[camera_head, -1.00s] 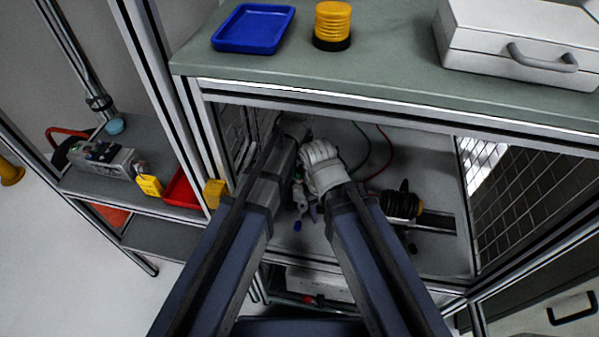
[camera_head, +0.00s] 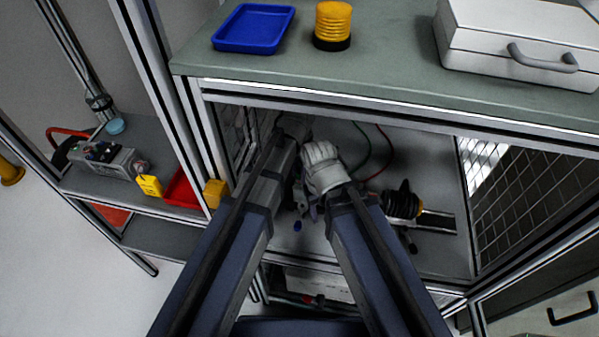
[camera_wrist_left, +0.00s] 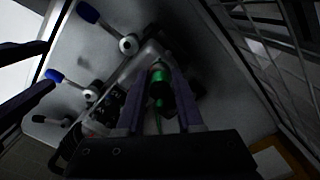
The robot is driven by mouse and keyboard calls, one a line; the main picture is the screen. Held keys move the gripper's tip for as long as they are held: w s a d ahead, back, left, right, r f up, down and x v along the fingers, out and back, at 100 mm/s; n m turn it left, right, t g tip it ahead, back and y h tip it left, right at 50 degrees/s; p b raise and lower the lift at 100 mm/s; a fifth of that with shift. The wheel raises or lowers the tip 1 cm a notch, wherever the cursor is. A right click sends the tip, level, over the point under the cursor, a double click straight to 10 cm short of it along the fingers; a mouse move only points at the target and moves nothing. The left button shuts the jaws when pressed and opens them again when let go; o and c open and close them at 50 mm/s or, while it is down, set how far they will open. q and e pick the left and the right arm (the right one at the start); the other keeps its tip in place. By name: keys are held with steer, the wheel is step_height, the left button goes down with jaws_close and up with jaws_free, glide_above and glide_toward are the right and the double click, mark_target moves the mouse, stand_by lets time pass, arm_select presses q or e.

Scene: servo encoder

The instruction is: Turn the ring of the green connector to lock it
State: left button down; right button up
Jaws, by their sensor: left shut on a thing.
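The green connector (camera_wrist_left: 157,86) is in the middle of the left wrist view, with a green cable running from it towards the camera. The two purple-grey fingers of my left gripper (camera_wrist_left: 160,72) stand on either side of it, shut on it. Its ring is dark and cannot be made out clearly. In the head view my left arm reaches into the lower bay, and its gripper and the connector are mostly hidden by the arms.
Levers with blue tips (camera_wrist_left: 55,75) stand left of the connector. A mesh panel (camera_wrist_left: 270,50) is on the right. A black coiled part (camera_head: 402,204) lies right of my arms. The green worktop (camera_head: 385,55) overhangs the bay, carrying a blue tray (camera_head: 253,28) and a white case (camera_head: 520,45).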

arm_select(q)
steer(key=c, duration=0.5)
jaws_free()
steer(key=shift+r, duration=0.1)
step_height(320, 180, up, 8)
steer(key=p, duration=0.8)
steer(key=shift+f, duration=0.2)
